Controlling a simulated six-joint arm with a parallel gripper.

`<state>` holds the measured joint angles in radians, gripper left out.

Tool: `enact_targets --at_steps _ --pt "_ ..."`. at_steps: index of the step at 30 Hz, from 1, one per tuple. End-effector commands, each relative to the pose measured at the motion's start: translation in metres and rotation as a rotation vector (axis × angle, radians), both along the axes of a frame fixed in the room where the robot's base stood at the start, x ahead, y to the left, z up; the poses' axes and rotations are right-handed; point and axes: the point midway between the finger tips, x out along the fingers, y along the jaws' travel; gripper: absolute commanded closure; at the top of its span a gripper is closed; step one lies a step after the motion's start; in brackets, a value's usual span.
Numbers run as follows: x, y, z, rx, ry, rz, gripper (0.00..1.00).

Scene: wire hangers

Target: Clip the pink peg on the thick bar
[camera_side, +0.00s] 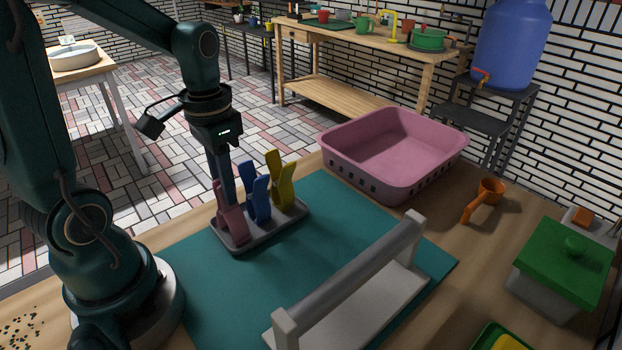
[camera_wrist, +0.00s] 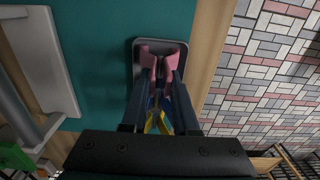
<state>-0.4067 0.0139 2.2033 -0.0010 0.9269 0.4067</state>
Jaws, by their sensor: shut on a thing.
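The pink peg (camera_side: 232,226) stands upright at the near left end of a grey tray (camera_side: 267,236). My gripper (camera_side: 226,194) points straight down and is shut on the pink peg's upper part. In the wrist view the pink peg (camera_wrist: 150,60) shows between and beyond my fingers, over the tray. A blue peg (camera_side: 258,201) and a yellow peg (camera_side: 282,182) stand beside it in the same tray. The thick bar (camera_side: 350,268) is a grey round rail held between two end posts on a pale base, at the front right of the teal mat. The bar is empty.
A pink basket (camera_side: 393,150) stands behind the mat. An orange cup with a handle (camera_side: 486,196) and a green-lidded box (camera_side: 563,262) are on the right. The teal mat (camera_side: 335,215) is clear between the tray and the bar.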

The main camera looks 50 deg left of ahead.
Motion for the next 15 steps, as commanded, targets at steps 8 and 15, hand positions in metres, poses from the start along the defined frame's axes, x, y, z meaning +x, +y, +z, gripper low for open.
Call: enact_targets --at_steps 8,15 --pt "0.001 0.001 0.018 0.002 -0.004 -0.001 1.0" --pt "0.001 0.001 0.034 0.003 -0.005 -0.001 1.0"
